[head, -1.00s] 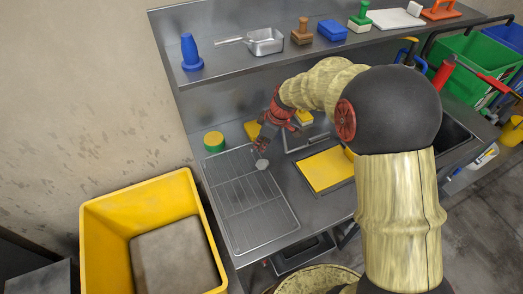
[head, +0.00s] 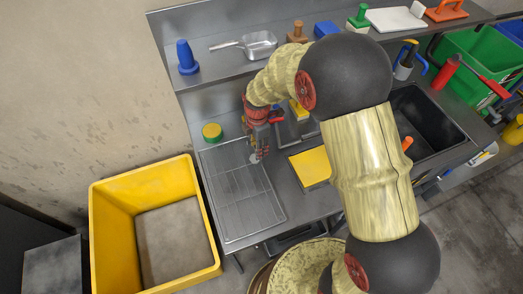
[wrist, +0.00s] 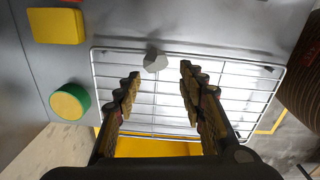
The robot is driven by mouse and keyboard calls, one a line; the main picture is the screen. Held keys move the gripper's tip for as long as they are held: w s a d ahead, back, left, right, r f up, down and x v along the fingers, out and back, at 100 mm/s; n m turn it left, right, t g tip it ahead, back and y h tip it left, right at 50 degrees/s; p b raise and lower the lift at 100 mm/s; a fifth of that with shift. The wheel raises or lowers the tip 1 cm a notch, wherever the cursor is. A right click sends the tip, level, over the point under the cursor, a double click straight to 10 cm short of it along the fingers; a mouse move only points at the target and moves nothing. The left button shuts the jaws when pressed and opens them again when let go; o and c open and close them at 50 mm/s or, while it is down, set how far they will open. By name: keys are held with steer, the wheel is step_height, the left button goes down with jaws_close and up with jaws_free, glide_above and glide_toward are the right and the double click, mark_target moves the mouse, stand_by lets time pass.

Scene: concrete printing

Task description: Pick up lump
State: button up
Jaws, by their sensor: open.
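The lump (wrist: 155,62) is a small pale grey faceted piece on the wire rack (wrist: 230,85). In the wrist view it lies near the rack's edge, just beyond my open fingertips and roughly between their lines. My gripper (wrist: 160,72) is open and empty, with one finger on each side. In the head view my gripper (head: 259,153) hangs over the far part of the rack (head: 240,205), and the lump (head: 254,158) shows just by its fingertips. Whether the fingers touch the lump is not clear.
A green and yellow round tub (head: 212,133) stands at the rack's far left corner. A yellow sponge-like block (wrist: 56,26) lies beyond the rack. A yellow tray (head: 311,167) is right of the rack. A large yellow bin (head: 112,230) stands left of the counter. A shelf (head: 300,58) runs behind.

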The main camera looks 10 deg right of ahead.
steer(key=shift+o, duration=0.6)
steer(key=shift+a+f, duration=0.15)
steer(key=shift+a, duration=0.05)
steer(key=shift+o, duration=0.6)
steer(key=shift+f, duration=0.4)
steer(key=shift+o, duration=0.5)
steer(key=shift+w+f, duration=0.15)
steer(key=shift+f, duration=0.65)
steer(key=f, duration=0.1)
steer(key=f+b, duration=0.1)
steer(key=f, duration=0.3)
steer(key=shift+w+a, duration=0.15)
steer(key=shift+w, duration=0.1)
steer(key=shift+c, duration=1.3)
steer(key=c, duration=1)
